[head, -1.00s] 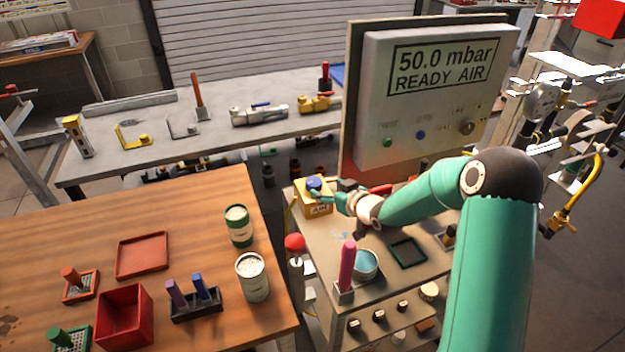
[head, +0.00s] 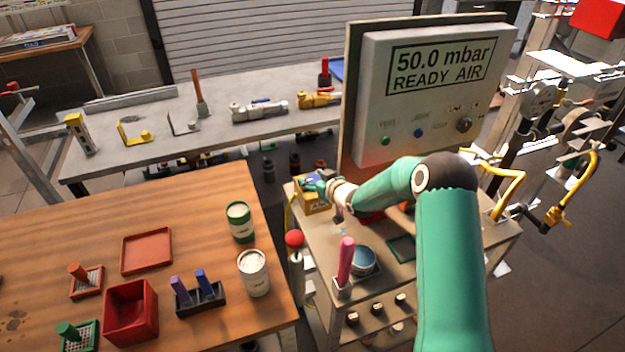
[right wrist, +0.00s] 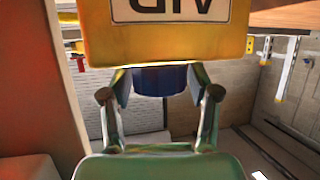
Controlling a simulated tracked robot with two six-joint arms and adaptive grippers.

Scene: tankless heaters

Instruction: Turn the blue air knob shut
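The blue air knob (right wrist: 160,80) sits on a yellow box marked AIR (right wrist: 180,45), which looks upside down in the right wrist view. In the head view the yellow box (head: 311,203) stands at the back left corner of the small bench, and the knob (head: 313,179) is partly covered by my fingers. My right gripper (right wrist: 159,88) has one finger on each side of the knob, with the pads close against its sides. It also shows in the head view (head: 322,184), over the top of the box. My left gripper is not in view.
A panel (head: 440,90) reading 50.0 mbar READY AIR stands behind my right arm. A red-topped post (head: 295,239), a pink-handled tool (head: 345,262) and a round tin (head: 363,261) are near the bench's front left. A wooden table (head: 60,230) with cans and trays lies left.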

